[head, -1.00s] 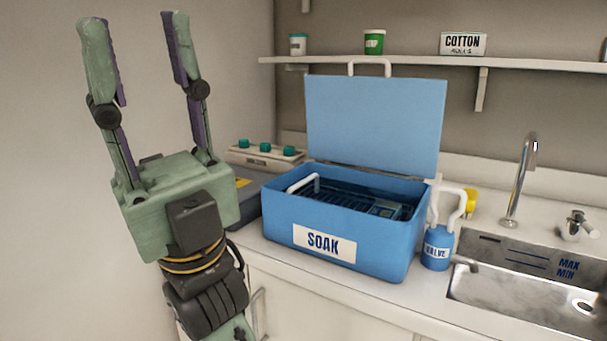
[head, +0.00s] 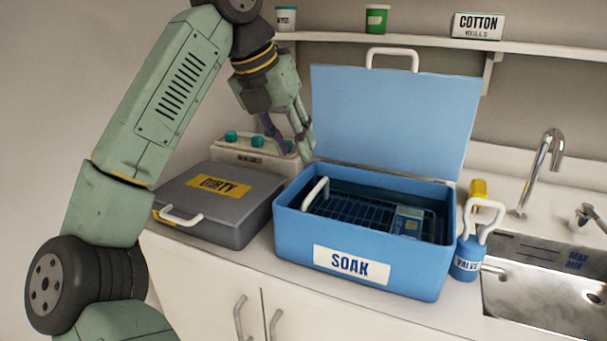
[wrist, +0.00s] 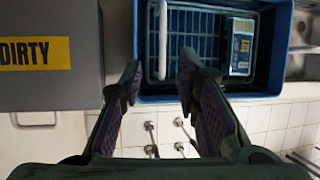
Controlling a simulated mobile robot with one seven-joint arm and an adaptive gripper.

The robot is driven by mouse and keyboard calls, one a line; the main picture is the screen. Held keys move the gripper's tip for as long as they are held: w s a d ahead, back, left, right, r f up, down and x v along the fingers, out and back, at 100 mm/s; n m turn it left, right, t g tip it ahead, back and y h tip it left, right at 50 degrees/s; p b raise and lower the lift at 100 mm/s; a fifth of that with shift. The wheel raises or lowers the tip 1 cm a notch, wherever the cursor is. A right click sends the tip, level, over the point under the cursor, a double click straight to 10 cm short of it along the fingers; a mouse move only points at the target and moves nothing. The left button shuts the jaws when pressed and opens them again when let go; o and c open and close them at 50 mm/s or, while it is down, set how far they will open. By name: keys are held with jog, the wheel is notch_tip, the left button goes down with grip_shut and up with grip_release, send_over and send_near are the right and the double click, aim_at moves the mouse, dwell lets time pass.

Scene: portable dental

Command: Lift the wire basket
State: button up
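The dark wire basket (head: 352,210) sits inside the blue SOAK tub (head: 292,232), whose lid (head: 395,115) stands open at the back. A white handle (head: 315,192) rises at the basket's left end. The handle (wrist: 163,40) and wire grid (wrist: 190,42) also show from above in the wrist view. A small blue and white box (head: 407,221) lies in the basket's right part. My gripper (head: 290,148) points down above and behind the tub's left side, apart from the basket.
A grey case marked DIRTY (head: 225,217) is left of the tub. A white unit with teal knobs (head: 250,155) stands behind it. A blue VALVE bottle (head: 466,262) and a sink (head: 540,305) are on the right. A shelf (head: 420,40) runs above.

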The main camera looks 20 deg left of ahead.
aim_at(316, 189)
jog(key=p+x, duration=0.1)
jog(key=x, duration=0.9)
jog(key=shift+w+d, duration=0.1)
jog(key=shift+d, duration=0.1)
jog(key=shift+c, duration=0.4)
grip_shut()
